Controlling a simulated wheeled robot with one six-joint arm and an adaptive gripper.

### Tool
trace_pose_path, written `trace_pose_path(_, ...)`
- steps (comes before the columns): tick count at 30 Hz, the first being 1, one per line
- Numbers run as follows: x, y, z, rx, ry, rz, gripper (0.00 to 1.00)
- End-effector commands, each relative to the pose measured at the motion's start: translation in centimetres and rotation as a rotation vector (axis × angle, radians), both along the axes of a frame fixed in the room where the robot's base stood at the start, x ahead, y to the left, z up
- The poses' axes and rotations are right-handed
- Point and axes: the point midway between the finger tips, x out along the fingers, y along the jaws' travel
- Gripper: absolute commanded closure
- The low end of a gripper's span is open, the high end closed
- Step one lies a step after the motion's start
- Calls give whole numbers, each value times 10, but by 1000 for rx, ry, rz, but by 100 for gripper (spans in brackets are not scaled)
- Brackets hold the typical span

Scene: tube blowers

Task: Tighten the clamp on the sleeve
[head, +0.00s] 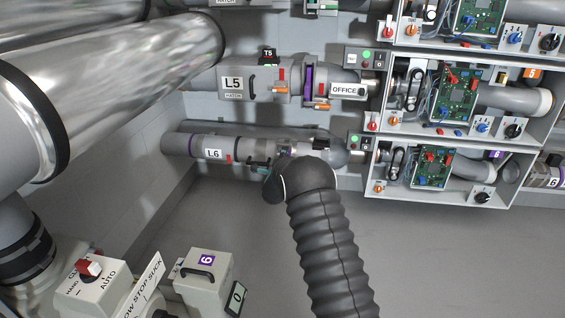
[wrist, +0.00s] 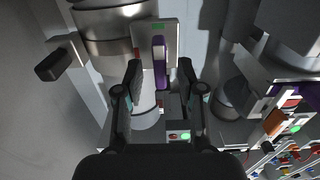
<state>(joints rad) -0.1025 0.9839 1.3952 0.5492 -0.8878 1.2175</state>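In the wrist view, a purple lever-like part (wrist: 159,50), which looks like the clamp, stands on a light grey plate (wrist: 172,30) across a pale tube or sleeve (wrist: 146,112). My gripper (wrist: 160,76) is open, its two dark fingers apart on either side of the lever's lower end. I cannot tell whether either finger touches it. In the head view, my dark arm reaches the pipe line labelled L6 (head: 213,154), and my gripper (head: 268,184) is mostly hidden behind the wrist. A bit of purple (head: 285,152) shows on that line just above my wrist.
The L5 unit (head: 232,83) with its levers is above the L6 line. Open boxes with circuit boards (head: 431,167) and knobs stand to the right. A small panel with green and red buttons (wrist: 179,136) is close below the fingers. The floor (head: 440,260) at lower right is clear.

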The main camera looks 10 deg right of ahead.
Motion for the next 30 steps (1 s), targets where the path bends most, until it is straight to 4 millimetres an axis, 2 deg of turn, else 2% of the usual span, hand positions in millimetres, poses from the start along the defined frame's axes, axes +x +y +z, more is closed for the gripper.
trace_pose_path(5, -18, 6, 1, 0, 1, 1, 61)
trace_pose_path(18, -90, 30, 0, 0, 1, 2, 61)
trace_pose_path(24, -107, 35, 0, -1, -1, 1, 61)
trace_pose_path(30, -111, 36, 1, 0, -1, 0, 61)
